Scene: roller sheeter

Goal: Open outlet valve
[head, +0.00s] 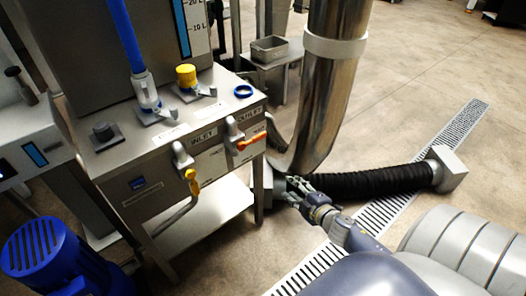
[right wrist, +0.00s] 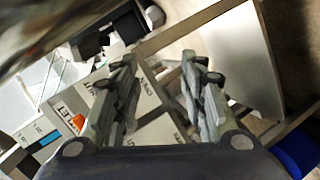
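The outlet valve with its orange-red handle (head: 250,141) is on the front of the metal cabinet (head: 157,190), at the right, under the label OUTLET. The handle lies close to level, slightly tilted. My right gripper (head: 296,188) is right of and below this valve in the head view, apart from it. In the right wrist view the two fingers of my right gripper (right wrist: 160,68) are spread with nothing held between them. A small orange part (right wrist: 79,121), seemingly the outlet handle, shows left of the fingers there. My left gripper is not in view.
The inlet valve (head: 190,180) with a yellow handle sits left of the outlet valve. A shiny vertical pipe (head: 333,90) and a black ribbed hose (head: 375,183) stand near my right gripper. A blue motor (head: 50,255) is at lower left. Open floor lies at right.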

